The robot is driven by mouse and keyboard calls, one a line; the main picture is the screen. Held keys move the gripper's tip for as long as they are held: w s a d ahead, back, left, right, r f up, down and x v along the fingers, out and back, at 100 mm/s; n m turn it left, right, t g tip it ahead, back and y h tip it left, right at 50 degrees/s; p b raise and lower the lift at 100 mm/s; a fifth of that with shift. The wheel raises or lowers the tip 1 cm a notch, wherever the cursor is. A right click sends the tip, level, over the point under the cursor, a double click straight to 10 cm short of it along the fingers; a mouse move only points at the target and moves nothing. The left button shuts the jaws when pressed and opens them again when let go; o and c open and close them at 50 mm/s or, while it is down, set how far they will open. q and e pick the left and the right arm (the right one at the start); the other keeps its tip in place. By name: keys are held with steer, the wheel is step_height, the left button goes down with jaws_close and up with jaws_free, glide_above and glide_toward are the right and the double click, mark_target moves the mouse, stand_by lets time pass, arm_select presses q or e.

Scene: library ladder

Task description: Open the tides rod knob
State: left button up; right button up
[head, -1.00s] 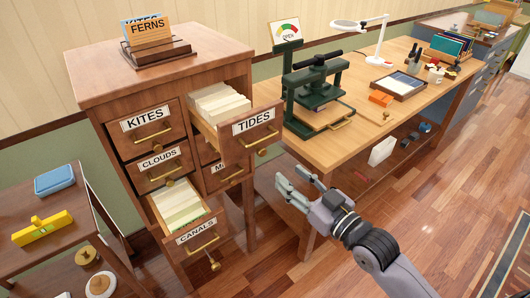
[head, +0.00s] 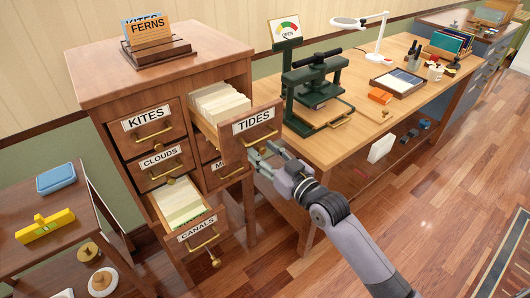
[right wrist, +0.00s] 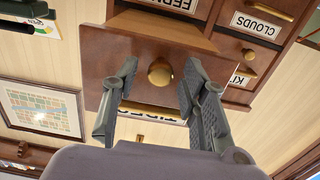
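The TIDES drawer (head: 238,158) is pulled out at the upper right of the wooden card cabinet, with cream cards (head: 218,103) inside. In the right wrist view, which is upside down, its round brass rod knob (right wrist: 160,72) shows on the drawer front. My right gripper (head: 260,159) is at the drawer front below the TIDES label and hides the knob in the head view. In the right wrist view the gripper (right wrist: 157,82) is open, with one finger on each side of the knob and gaps visible. My left gripper is out of view.
The CANALS drawer (head: 203,238) is also pulled out, lower left. A wooden table (head: 330,143) with a green press (head: 318,85) stands right of the cabinet. A low side table (head: 55,258) is at left.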

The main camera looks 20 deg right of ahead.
jaws_close()
stand_by(0.3)
stand_by(0.4)
